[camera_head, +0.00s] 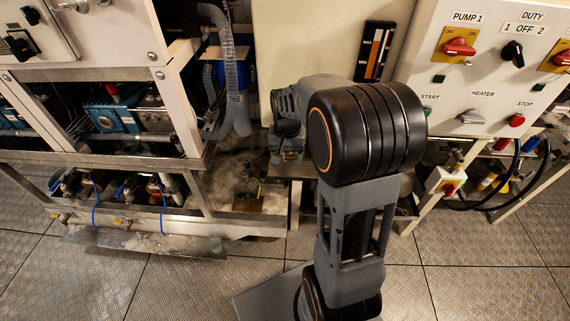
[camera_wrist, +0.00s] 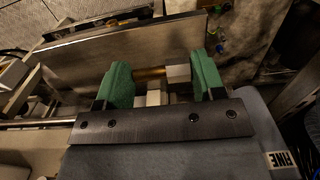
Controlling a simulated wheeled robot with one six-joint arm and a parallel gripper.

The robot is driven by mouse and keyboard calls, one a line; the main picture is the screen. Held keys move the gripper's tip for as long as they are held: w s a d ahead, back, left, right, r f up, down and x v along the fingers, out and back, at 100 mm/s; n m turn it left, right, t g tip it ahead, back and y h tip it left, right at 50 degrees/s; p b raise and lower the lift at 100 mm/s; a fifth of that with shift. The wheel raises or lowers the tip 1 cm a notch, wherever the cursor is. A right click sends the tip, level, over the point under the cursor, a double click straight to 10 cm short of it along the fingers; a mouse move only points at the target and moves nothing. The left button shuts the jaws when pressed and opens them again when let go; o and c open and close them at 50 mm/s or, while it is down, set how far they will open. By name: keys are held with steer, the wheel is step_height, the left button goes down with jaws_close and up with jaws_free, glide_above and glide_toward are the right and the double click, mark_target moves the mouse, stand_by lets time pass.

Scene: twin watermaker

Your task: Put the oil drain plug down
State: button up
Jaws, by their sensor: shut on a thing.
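My gripper (camera_wrist: 163,72) shows two green finger pads set apart in the wrist view. Between them are small pale blocks and a brass-coloured length, which I take to be the oil drain plug (camera_wrist: 178,73). The jaws are shut on it, though its full shape is hard to make out. In the head view my gripper (camera_head: 287,143) is small and partly behind my arm, beside the lower part of the machine frame. The plug cannot be made out there.
The white machine frame (camera_head: 180,75) with blue pumps (camera_head: 112,120) stands on the left. A control panel (camera_head: 490,65) is at the right, with cables below. A grey hose (camera_head: 228,50) hangs near my wrist. The metal plate floor (camera_head: 470,270) is open in front.

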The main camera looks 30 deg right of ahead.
mark_target(284, 169)
steer(key=shift+w+d+f, duration=0.15)
steer(key=shift+w+f, duration=0.55)
steer(key=shift+f, duration=0.2)
steer(key=shift+w+d+f, duration=0.1)
steer(key=shift+w+f, duration=0.6)
steer(key=shift+f, duration=0.15)
steer(key=shift+f+b, duration=0.5)
steer(key=shift+f, duration=0.95)
steer(key=shift+f, duration=0.1)
steer(key=shift+f, duration=0.15)
steer(key=o, duration=1)
